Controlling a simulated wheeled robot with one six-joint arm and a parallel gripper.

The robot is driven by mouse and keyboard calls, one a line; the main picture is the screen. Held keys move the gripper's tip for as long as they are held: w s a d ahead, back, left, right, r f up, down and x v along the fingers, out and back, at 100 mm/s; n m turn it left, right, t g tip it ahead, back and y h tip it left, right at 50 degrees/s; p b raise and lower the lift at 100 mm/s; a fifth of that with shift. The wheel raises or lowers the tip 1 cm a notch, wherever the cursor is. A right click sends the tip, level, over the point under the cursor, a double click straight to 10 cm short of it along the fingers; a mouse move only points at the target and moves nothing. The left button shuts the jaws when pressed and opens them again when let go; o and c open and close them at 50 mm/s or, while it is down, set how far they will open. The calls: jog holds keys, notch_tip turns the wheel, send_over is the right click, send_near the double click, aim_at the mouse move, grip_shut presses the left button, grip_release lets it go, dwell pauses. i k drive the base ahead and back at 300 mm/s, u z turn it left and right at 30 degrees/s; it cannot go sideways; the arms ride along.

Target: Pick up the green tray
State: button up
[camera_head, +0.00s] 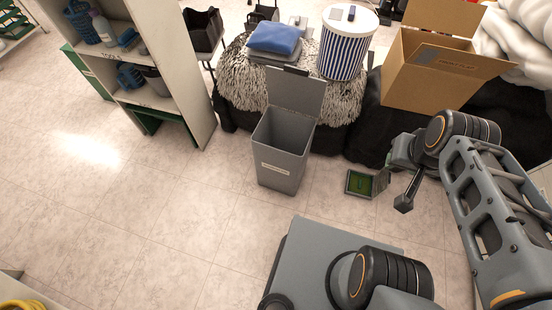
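A small green tray (360,184) with a darker rim lies on the tiled floor, right of the grey bin. A grey-green piece touches its right side, and I cannot tell whether it is part of the tray or of my gripper. My gripper (403,203) points down just right of the tray, close to it in the picture. One dark fingertip shows clearly. The other finger is not clear, so I cannot tell whether the gripper is open or shut. I see no sign of the tray being held.
A grey bin (283,150) with its lid up stands left of the tray. Behind are a furry pouf (238,90), a striped basket (345,45) and an open cardboard box (420,85). A shelf (200,90) stands at left. The left floor is clear.

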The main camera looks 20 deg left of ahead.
aim_at(360, 184)
jog(key=u, duration=0.15)
jog(key=i, duration=0.45)
jog(key=u, duration=0.9)
jog(key=k, duration=0.35)
jog(key=z, duration=0.75)
jog(key=i, duration=0.3)
jog(key=z, duration=2.75)
jog(key=i, duration=0.65)
jog(key=z, duration=0.05)
